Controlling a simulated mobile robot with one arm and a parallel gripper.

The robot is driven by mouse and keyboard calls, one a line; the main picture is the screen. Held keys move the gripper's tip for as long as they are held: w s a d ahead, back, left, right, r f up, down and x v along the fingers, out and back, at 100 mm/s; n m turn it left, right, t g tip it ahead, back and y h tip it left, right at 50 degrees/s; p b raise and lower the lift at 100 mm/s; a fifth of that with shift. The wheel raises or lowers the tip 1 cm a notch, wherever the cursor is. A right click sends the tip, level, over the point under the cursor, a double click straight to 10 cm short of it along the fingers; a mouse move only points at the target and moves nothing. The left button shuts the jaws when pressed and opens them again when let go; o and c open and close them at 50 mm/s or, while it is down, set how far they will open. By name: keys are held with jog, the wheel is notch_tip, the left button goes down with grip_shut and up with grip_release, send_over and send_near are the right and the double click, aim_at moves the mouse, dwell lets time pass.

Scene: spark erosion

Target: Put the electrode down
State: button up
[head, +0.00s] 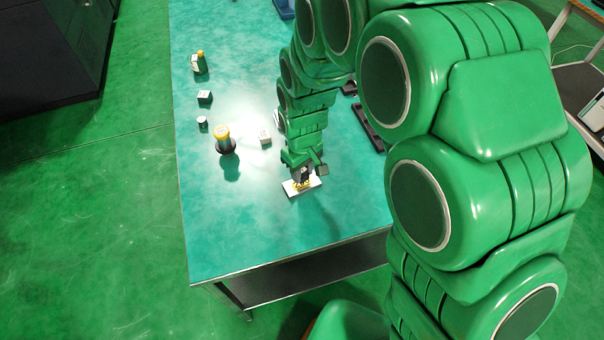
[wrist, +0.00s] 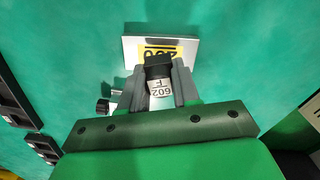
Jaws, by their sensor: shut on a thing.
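The electrode (wrist: 159,72) is a dark piece with a white tag reading "602 F". My gripper (wrist: 158,78) is shut on it, one jaw on each side. In the wrist view a pale, flat plate (wrist: 190,46) with a yellow label lies just beyond the electrode's end. In the head view my gripper (head: 304,172) is over this plate (head: 290,189) near the table's front part. I cannot tell whether the electrode touches the plate. The electrode's lower end is hidden.
The teal table (head: 260,225) is clear in front and to the left of the plate. A yellow-topped dark piece (head: 223,138), a small white block (head: 265,137) and several other small items stand at the left. Dark trays (head: 370,128) lie right of my arm.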

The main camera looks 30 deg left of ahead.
aim_at(303, 169)
jog(key=shift+f, duration=1.1)
jog(key=shift+f, duration=0.15)
jog(key=o, duration=1.1)
jog(key=shift+c, duration=0.2)
notch_tip(303, 169, up, 12)
jog(key=shift+r, duration=0.2)
jog(key=shift+d, duration=0.15)
